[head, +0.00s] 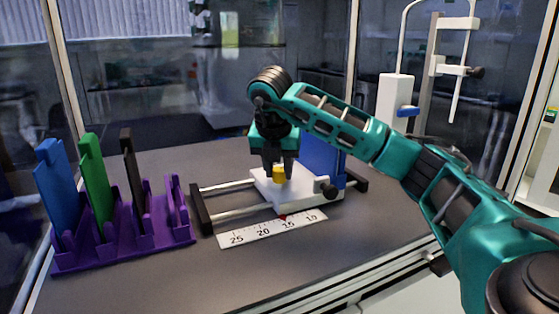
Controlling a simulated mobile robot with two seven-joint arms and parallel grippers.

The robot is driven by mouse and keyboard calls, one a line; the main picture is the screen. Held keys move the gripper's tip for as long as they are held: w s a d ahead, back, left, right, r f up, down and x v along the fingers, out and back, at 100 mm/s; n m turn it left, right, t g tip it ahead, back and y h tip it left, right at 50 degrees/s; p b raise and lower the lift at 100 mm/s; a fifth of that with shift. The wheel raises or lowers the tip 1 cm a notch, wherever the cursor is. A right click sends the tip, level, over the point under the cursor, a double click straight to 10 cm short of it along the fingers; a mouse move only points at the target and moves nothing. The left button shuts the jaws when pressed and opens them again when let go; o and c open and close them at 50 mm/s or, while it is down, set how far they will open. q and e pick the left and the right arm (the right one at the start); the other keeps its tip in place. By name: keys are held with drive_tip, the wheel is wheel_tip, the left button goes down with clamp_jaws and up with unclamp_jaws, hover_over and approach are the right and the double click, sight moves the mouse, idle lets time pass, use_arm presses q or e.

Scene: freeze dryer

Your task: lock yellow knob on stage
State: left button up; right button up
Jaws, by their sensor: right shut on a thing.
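The yellow knob (279,174) sits on top of the white stage (305,189). My right gripper (279,177) points straight down over the stage, and its fingers are shut on the yellow knob from both sides. The fingers hide part of the knob, and I cannot tell how far it is turned. The white stage rides on two metal rails (230,187) between black end blocks. A white ruler (272,229) with numbers lies along the front, and a red pointer (283,217) sits at its upper edge near 15. My left gripper is not in view.
A purple rack (124,237) at the left holds upright blue (57,187), green (97,175) and black (133,170) pieces. A blue block (320,158) stands behind the stage. A white stand apparatus (394,98) is at the back right. The grey table front is clear.

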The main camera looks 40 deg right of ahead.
drive_tip(key=m+g+p, duration=0.1)
drive_tip(key=m, duration=0.2)
drive_tip(key=shift+w+h, duration=0.1)
drive_tip(key=shift+h, duration=0.3)
drive_tip(key=shift+m+g+p, duration=0.3)
drive_tip(key=shift+m, duration=0.2)
drive_tip(key=o, duration=1)
drive_tip(key=shift+o, duration=0.2)
